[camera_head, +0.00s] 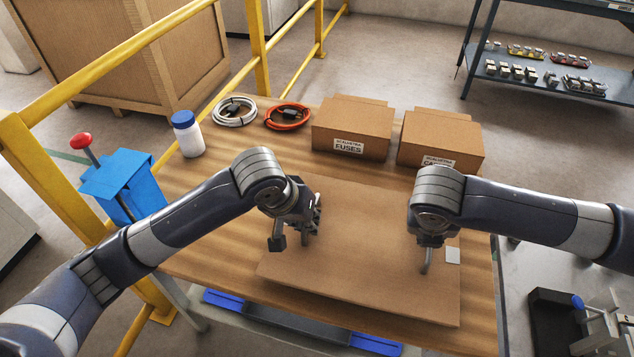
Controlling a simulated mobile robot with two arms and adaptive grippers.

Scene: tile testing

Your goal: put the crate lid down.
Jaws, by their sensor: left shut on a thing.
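The crate lid (365,255) is a flat brown panel, lying roughly level over the wooden table. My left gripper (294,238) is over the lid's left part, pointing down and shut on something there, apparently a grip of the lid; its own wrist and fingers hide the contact. My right gripper (430,242) points down over the lid's right part, where a thin grey upright piece shows beneath it. Its fingers are mostly hidden by the wrist, so I cannot tell its state. Whether the lid touches the table or is slightly above it is unclear.
Two cardboard boxes (352,126) stand behind the lid on the table (200,235). A white bottle (188,137), a white cable coil (234,112) and an orange coil (288,117) are at the back left. A yellow railing (45,185) and blue lever box (122,180) are left.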

